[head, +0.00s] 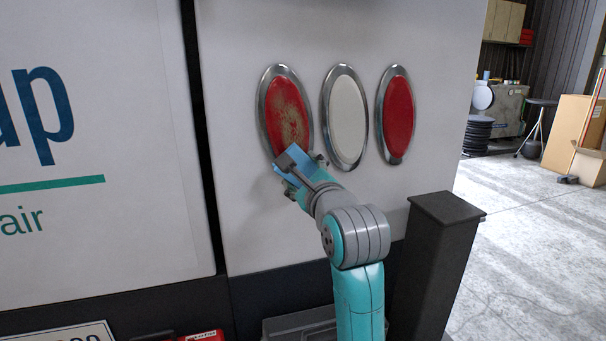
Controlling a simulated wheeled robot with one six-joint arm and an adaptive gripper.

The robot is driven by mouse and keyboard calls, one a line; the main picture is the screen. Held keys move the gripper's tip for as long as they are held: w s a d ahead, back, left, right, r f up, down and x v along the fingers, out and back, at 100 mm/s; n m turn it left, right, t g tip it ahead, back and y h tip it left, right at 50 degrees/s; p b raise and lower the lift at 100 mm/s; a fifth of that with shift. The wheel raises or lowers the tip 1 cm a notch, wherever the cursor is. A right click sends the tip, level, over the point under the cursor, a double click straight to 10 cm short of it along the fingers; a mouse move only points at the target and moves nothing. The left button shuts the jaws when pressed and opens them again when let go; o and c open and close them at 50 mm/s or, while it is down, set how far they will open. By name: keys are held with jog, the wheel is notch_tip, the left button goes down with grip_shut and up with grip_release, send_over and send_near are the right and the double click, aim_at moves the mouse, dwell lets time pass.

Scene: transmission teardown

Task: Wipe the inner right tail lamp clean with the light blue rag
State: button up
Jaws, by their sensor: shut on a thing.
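The inner right tail lamp (286,108) is the leftmost of three upright oval lamps on the white vehicle panel. It is red with a chrome rim, and brownish dirt covers much of its lens, most densely in the lower part. My gripper (300,168) is shut on the light blue rag (281,165) at the lower edge of this lamp. The fingers hide part of the rag and the bottom of the rim. I cannot tell whether the rag touches the lens.
A white oval lamp (345,115) and another red lamp (396,116) sit to the right on the same panel. A black post (437,265) stands right of my arm. A dark bumper (170,305) runs below the panel. Open concrete floor (535,240) lies at right.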

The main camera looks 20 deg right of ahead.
aim_at(282, 87)
jog(key=shift+w, duration=0.85)
jog(key=shift+r, duration=0.1)
jog(key=shift+a+r, duration=0.25)
jog(key=shift+r, duration=1.35)
jog(key=shift+a+r, duration=0.3)
jog(key=shift+r, duration=1.35)
jog(key=shift+a+r, duration=0.25)
jog(key=shift+r, duration=1.35)
jog(key=shift+w+a+r, duration=0.1)
jog(key=shift+a+r, duration=0.05)
jog(key=shift+r, duration=0.95)
jog(key=shift+a+r, duration=0.2)
jog(key=shift+r, duration=0.95)
jog(key=shift+w+a+r, duration=0.1)
jog(key=shift+a+r, duration=0.05)
jog(key=shift+r, duration=0.95)
jog(key=shift+c, duration=0.4)
